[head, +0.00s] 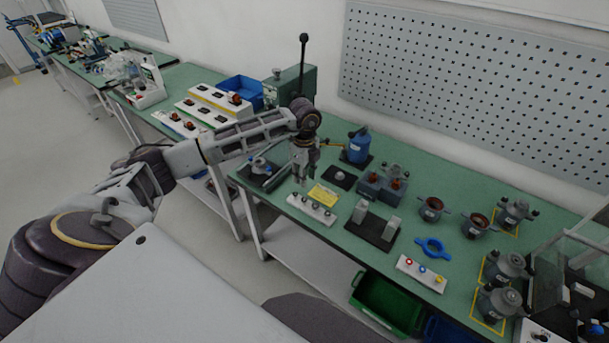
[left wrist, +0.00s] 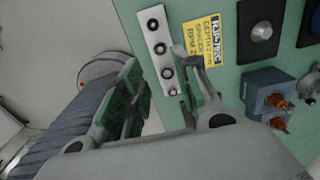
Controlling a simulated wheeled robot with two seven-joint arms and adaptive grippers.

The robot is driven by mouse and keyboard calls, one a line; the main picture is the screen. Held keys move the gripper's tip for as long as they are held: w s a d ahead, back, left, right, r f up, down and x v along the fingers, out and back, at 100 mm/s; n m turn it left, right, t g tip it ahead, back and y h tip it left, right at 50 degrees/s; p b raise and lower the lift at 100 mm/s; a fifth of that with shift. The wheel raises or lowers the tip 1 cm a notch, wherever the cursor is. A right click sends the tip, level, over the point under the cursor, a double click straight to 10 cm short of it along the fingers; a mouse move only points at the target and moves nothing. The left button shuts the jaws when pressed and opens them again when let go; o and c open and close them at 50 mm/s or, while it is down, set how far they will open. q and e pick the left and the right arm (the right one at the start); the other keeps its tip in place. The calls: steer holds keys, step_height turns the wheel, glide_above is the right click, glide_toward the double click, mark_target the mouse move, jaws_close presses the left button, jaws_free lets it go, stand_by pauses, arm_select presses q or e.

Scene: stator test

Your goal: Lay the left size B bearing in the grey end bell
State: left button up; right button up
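A white strip (head: 311,208) holds several small dark ring bearings in a row. It also shows in the left wrist view (left wrist: 147,38), where bearings (left wrist: 160,47) sit along it. Their size marks are too small to read. A low grey round part (head: 340,176) lies on a black square pad, right of my left gripper; it shows in the wrist view (left wrist: 262,30). I cannot tell for sure that it is the grey end bell. My left gripper (head: 302,180) points down above the table near the strip. Its fingers (left wrist: 162,100) are apart with nothing between them. My right gripper is out of view.
A yellow card (head: 323,195) lies beside the strip. A grey-blue block (head: 381,186) with orange-tipped parts and a blue motor (head: 357,147) stand to the right. A dark press (head: 289,85) is behind my left arm.

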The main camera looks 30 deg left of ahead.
arm_select(q)
steer(key=shift+f, duration=0.1)
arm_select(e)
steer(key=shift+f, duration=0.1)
arm_select(q)
steer(key=shift+f+b, duration=1.9)
steer(key=shift+f, duration=1.05)
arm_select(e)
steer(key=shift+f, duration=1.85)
arm_select(q)
steer(key=shift+f, duration=0.35)
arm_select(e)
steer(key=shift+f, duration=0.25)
arm_select(q)
steer(key=shift+f+b, duration=0.5)
steer(key=shift+f, duration=0.4)
steer(key=shift+f+b, duration=0.45)
steer(key=shift+f, duration=0.45)
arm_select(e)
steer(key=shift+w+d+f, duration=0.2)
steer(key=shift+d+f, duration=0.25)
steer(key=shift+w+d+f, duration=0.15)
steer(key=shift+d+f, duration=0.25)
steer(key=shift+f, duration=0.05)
arm_select(q)
steer(key=shift+f, duration=0.15)
